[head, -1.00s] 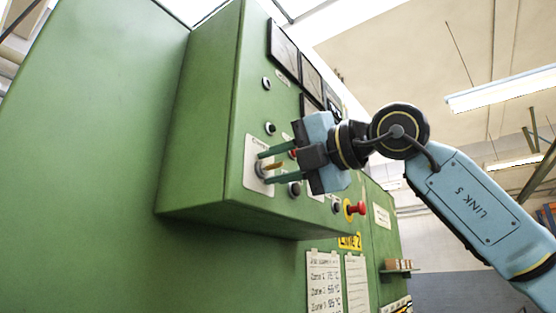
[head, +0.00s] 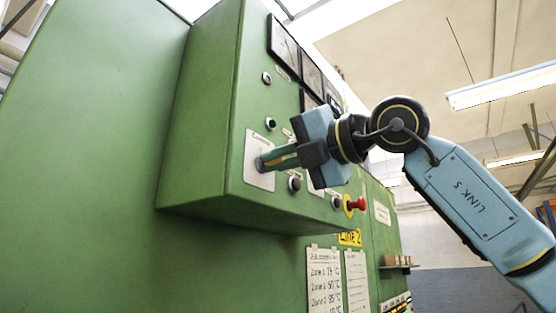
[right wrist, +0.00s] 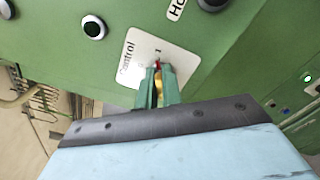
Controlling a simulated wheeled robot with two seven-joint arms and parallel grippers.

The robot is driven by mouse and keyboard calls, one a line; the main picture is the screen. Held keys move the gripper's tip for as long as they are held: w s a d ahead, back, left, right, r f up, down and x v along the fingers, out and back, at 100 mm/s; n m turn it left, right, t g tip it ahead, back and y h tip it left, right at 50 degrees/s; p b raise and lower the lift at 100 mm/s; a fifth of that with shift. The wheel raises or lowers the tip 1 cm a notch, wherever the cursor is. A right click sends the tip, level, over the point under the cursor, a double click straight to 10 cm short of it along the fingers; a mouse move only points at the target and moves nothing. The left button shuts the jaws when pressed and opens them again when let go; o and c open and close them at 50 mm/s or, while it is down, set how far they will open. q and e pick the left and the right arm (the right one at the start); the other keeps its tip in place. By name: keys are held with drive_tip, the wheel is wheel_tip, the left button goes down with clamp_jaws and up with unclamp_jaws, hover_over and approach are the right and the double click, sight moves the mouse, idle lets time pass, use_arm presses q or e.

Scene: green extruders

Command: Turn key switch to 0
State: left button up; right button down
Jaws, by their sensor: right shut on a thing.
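The key switch sits on a white "Control" label plate (head: 259,175) at the lower left of the green control box. In the right wrist view the plate (right wrist: 139,50) shows a "1" mark just beyond the fingertips. My right gripper (head: 264,162) is shut on the key, its green fingers at the plate. The brass key (right wrist: 158,92) shows between the fingers in the right wrist view, with a small red part at its far end. The fingers hide most of the switch, and I cannot see a "0" mark. My left gripper is not in view.
A red emergency button (head: 356,204) on a yellow base sticks out to the right of the gripper. Black knobs (head: 294,184) are close to the fingers. Dark meters (head: 283,43) are higher up. Paper sheets (head: 324,279) hang below the box.

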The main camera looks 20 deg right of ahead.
drive_tip(key=n, duration=0.5)
drive_tip(key=shift+a, duration=0.1)
drive_tip(key=n, duration=0.5)
drive_tip(key=shift+s+r, duration=0.1)
drive_tip(key=shift+s, duration=0.05)
drive_tip(key=shift+n, duration=0.4)
drive_tip(key=c, duration=1.6)
unclamp_jaws()
drive_tip(key=shift+o, duration=0.2)
drive_tip(key=b+v, duration=0.3)
drive_tip(key=v, duration=1)
drive_tip(key=shift+s, duration=0.15)
